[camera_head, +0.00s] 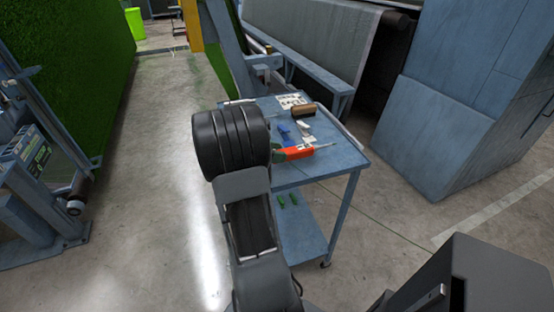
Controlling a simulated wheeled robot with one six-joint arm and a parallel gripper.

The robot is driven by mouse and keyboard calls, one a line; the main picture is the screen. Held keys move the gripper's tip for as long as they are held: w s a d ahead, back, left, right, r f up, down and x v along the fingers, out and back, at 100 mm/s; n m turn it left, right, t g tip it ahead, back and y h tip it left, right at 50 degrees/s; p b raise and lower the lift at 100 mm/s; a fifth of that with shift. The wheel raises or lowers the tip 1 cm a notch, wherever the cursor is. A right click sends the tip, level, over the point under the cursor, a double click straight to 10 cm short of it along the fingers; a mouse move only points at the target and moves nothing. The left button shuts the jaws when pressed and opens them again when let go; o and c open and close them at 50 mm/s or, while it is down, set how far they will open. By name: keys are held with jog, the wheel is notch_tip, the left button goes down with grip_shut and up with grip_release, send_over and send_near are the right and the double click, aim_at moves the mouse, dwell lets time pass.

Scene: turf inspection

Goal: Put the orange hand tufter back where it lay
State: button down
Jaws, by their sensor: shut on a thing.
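The orange hand tufter (299,152) shows at the near side of the blue cart's top (325,166). Its thin metal tip points right, and a dark green part shows at its left end. My arm's large black joint stands just left of it and covers what lies behind. My gripper is hidden behind my arm, so its hold on the tufter cannot be seen. I cannot tell whether the tufter rests on the top or is just above it.
On the cart top are a brown roller-like block (303,110), a blue item (284,132), small white pieces and a patterned card (291,101). A blue cabinet (470,90) stands right; open floor (160,120) lies left.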

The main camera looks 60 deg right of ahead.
jog(key=shift+f, duration=1.3)
jog(key=shift+f, duration=0.15)
jog(key=c, duration=0.6)
grip_release()
jog(key=shift+f, duration=0.1)
